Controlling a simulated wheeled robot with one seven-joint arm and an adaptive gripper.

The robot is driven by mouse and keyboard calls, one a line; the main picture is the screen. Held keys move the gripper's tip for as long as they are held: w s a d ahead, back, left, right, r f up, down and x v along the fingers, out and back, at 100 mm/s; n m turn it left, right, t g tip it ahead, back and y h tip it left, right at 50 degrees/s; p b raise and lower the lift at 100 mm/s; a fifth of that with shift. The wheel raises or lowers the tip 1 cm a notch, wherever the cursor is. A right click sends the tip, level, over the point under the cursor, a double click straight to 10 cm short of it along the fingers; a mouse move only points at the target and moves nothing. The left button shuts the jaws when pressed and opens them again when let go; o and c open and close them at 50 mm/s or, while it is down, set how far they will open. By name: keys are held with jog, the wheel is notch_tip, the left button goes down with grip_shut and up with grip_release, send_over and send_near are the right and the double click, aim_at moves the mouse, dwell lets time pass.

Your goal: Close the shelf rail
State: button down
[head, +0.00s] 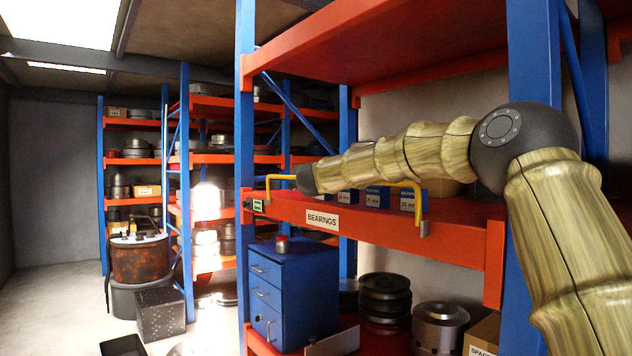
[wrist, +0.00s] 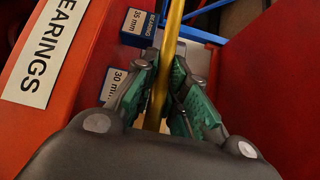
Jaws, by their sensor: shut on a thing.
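The yellow shelf rail (head: 281,177) runs along the front edge of the orange bearings shelf (head: 455,245). Its left end bends down near a small green-marked fitting (head: 257,205), and its right end bends down to a grey mount (head: 425,229). My arm covers the middle of the rail. In the wrist view, the rail (wrist: 174,30) passes between the green-padded fingers of my gripper (wrist: 163,70), which is shut on it. In the head view the fingers are hidden behind my arm's dark end. I cannot tell whether the left end sits in the fitting.
Blue-and-white bearing boxes (head: 408,200) stand on the shelf just behind the rail; one box marked 35 mm (wrist: 139,24) is close to my fingers. A BEARINGS label (head: 322,220) is on the shelf front. A blue drawer cabinet (head: 295,290) stands below. Blue uprights (head: 245,120) flank the bay.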

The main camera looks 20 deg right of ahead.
jog(key=shift+w+d, duration=0.1)
jog(key=shift+d, duration=0.2)
dwell(0.4)
jog(key=c, duration=1.5)
grip_release()
jog(key=shift+d, duration=0.1)
jog(key=shift+o, duration=0.2)
jog(key=v, duration=1.2)
jog(key=shift+f, duration=0.15)
